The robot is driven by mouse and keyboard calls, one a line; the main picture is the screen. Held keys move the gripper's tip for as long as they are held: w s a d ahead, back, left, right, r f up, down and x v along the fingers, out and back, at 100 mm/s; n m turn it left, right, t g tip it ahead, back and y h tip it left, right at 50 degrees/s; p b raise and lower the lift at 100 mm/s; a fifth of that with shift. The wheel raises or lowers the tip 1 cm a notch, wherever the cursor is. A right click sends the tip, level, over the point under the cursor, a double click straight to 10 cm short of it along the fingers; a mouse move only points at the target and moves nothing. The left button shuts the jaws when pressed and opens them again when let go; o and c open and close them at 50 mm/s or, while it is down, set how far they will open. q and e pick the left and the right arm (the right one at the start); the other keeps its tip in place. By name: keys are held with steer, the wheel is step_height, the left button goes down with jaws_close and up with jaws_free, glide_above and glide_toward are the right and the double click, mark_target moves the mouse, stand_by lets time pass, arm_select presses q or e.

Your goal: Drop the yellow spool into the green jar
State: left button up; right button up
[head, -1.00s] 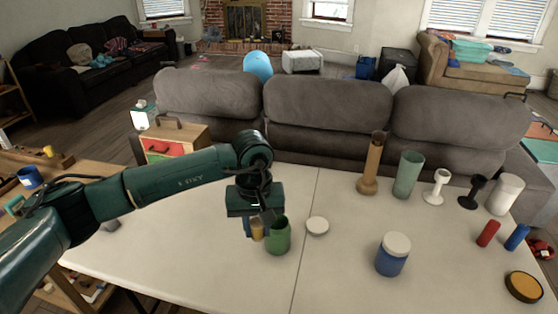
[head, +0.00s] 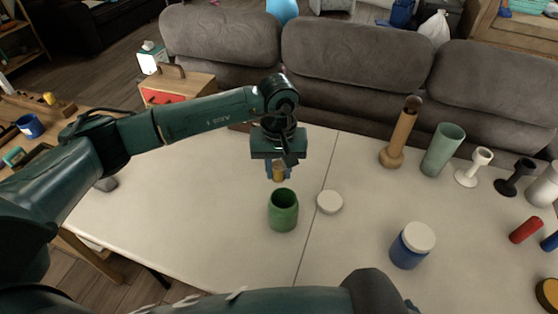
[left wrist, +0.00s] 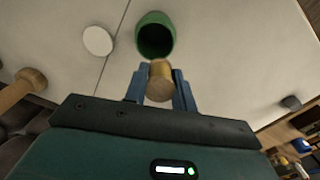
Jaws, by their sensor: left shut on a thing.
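The yellow spool (head: 278,174) is held between the blue fingers of my left gripper (head: 279,170). The left wrist view also shows the spool (left wrist: 160,80) between both fingers. The green jar (head: 284,215) stands upright and open on the white table. In the head view the spool is just above the jar's mouth in the picture, apart from its rim. In the left wrist view the jar (left wrist: 156,28) lies just beyond the spool, its dark inside showing. My right gripper does not show.
A white lid (head: 330,202) lies right of the green jar. A blue jar with a white lid (head: 410,248) stands further right. A wooden vase (head: 398,140), a pale green cup (head: 442,152) and a red cylinder (head: 525,230) are at the right. The table left of the jar is clear.

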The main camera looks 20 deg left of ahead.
mark_target(279, 165)
arm_select(q)
steer(key=shift+f+b, duration=0.3)
steer(key=shift+f, duration=0.9)
steer(key=o, duration=1)
steer(key=shift+r, duration=0.1)
step_height(279, 165, up, 13)
steer(key=shift+r+b, duration=0.1)
steer(key=shift+b, duration=1)
